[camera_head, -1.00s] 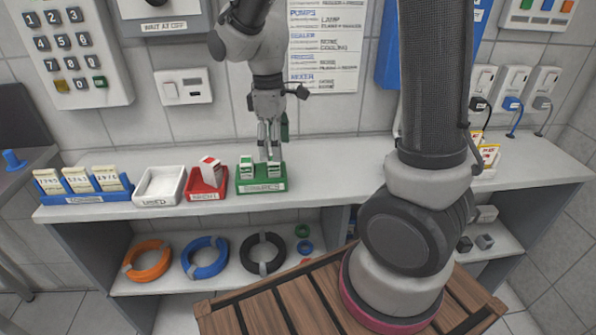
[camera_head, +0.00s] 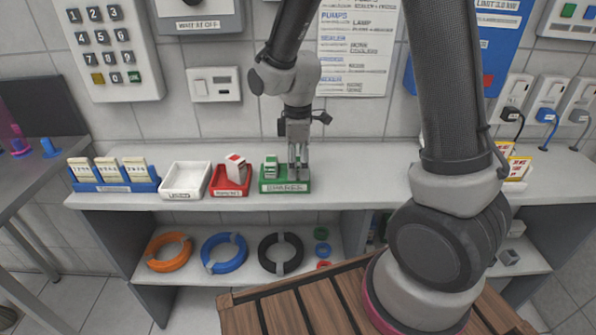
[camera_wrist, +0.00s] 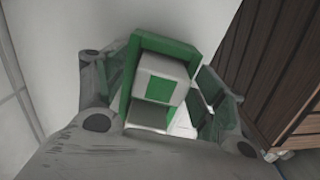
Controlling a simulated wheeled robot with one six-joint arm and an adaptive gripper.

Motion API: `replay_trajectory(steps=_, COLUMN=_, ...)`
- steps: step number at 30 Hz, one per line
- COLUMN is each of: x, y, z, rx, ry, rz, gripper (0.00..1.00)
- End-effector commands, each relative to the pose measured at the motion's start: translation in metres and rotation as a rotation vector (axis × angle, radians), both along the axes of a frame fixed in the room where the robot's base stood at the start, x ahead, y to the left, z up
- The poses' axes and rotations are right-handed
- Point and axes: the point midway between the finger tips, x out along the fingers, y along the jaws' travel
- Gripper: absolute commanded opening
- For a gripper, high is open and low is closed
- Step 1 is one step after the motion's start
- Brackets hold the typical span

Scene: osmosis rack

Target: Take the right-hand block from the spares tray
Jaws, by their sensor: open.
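The green spares tray (camera_head: 285,187) stands on the shelf in the head view. Its left-hand block (camera_head: 271,167), white and green, sits upright in it. My gripper (camera_head: 298,174) points down at the tray's right side and hides the right-hand block there. In the wrist view a white block with a green square (camera_wrist: 159,84) lies between my open fingers, inside the green tray's rim (camera_wrist: 172,46); it appears to be the right-hand one. Contact with the fingers cannot be told. Another green and grey surface shows just below it, partly hidden by my gripper.
A red tray (camera_head: 228,191) with a red and white block is just left of the spares tray, then a white tray (camera_head: 184,195) and a blue card holder (camera_head: 150,185). The shelf top to the right is clear up to my arm. The wall is behind.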

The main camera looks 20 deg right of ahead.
Motion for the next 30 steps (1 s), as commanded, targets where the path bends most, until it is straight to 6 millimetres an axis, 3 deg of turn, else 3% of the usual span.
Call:
replay_trajectory(steps=5, x=0.000, y=0.000, z=0.000, rx=0.000, ry=-0.001, rz=0.000, gripper=0.70)
replay_trajectory(steps=12, x=0.000, y=0.000, z=0.000, rx=0.000, ry=0.000, rz=0.000, gripper=0.26)
replay_trajectory(steps=14, x=0.000, y=0.000, z=0.000, rx=0.000, ry=0.000, rz=0.000, gripper=0.18)
replay_trajectory(steps=23, x=0.000, y=0.000, z=0.005, rx=0.000, ry=-0.002, rz=0.000, gripper=0.18)
replay_trajectory(steps=30, x=0.001, y=0.001, z=0.049, rx=0.003, ry=-0.007, rz=0.000, gripper=0.18)
